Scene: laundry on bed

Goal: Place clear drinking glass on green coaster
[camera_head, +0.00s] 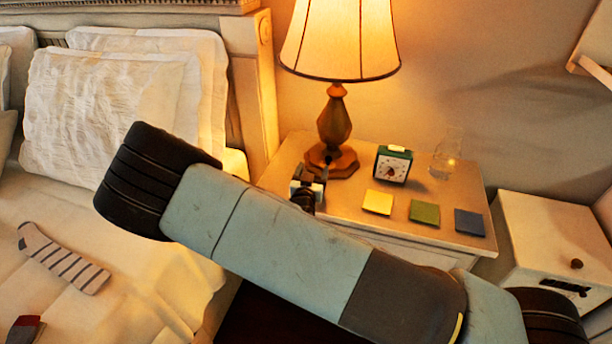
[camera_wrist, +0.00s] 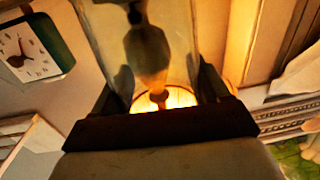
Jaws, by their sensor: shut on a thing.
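My gripper (camera_head: 308,188) is near the front left of the nightstand, in front of the lamp base. In the wrist view its jaws (camera_wrist: 165,100) are shut on a clear drinking glass (camera_wrist: 108,55). The lamp shows through the glass. The held glass is hard to make out in the head view. The green coaster (camera_head: 425,212) lies flat and bare near the nightstand's front edge, to the right of my gripper. Another clear glass (camera_head: 447,156) stands at the back right of the nightstand.
A yellow coaster (camera_head: 378,202) and a blue coaster (camera_head: 469,222) flank the green one on the nightstand (camera_head: 340,212). A green clock (camera_head: 393,165) stands behind them. The lit lamp (camera_head: 335,120) is at the back left. The bed with a striped sock (camera_head: 62,258) is at left.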

